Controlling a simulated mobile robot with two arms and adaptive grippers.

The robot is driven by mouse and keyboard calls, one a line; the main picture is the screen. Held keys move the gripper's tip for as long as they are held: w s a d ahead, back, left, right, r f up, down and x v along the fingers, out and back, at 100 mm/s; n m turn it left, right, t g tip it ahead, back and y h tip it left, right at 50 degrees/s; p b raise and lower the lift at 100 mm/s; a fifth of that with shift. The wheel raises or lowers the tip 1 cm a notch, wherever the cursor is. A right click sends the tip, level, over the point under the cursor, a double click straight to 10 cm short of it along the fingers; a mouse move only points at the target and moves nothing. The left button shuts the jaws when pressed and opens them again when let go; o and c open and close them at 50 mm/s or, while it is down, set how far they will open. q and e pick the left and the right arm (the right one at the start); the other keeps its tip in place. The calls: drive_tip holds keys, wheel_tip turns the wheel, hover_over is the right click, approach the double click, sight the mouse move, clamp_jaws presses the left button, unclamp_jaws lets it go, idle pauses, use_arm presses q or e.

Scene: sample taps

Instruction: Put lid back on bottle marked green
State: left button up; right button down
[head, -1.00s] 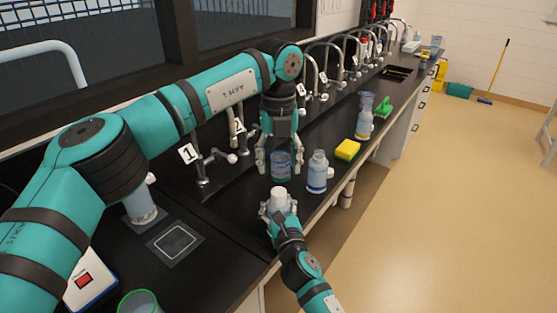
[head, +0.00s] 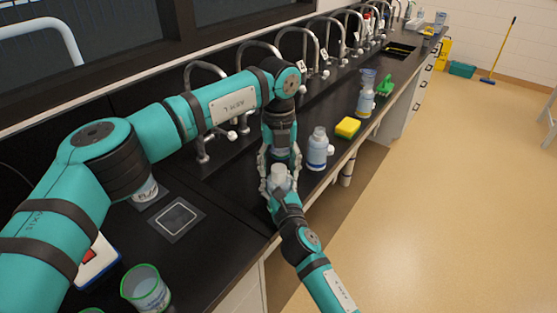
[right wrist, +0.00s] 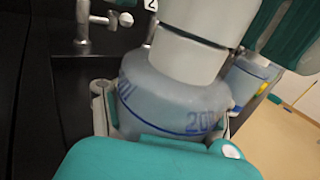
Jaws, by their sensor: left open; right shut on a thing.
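My right gripper (head: 279,188) is shut on a translucent bottle (right wrist: 165,100) with blue markings, held upright or slightly tilted above the counter's front part. A whitish top (head: 279,172) shows on this bottle; I cannot tell whether it is a lid or the bare neck. My left gripper (head: 280,160) is open and points down just behind and above the bottle, its fingers close to the bottle's top. I see no green mark on either bottle.
A green-rimmed beaker (head: 147,290) stands front left near a dark square plate (head: 178,218). A yellow sponge (head: 348,127), a further bottle (head: 365,103) and a green brush (head: 384,87) stand along the counter. Taps (head: 222,115) line the back.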

use_arm(q)
clamp_jaws()
drive_tip(key=m, duration=0.4)
drive_tip(key=shift+m, duration=0.3)
drive_tip(key=m, duration=0.4)
drive_tip(key=shift+m, duration=0.3)
drive_tip(key=m, duration=0.4)
drive_tip(key=shift+m, duration=0.3)
drive_tip(key=m, duration=0.4)
drive_tip(key=shift+o, duration=0.2)
unclamp_jaws()
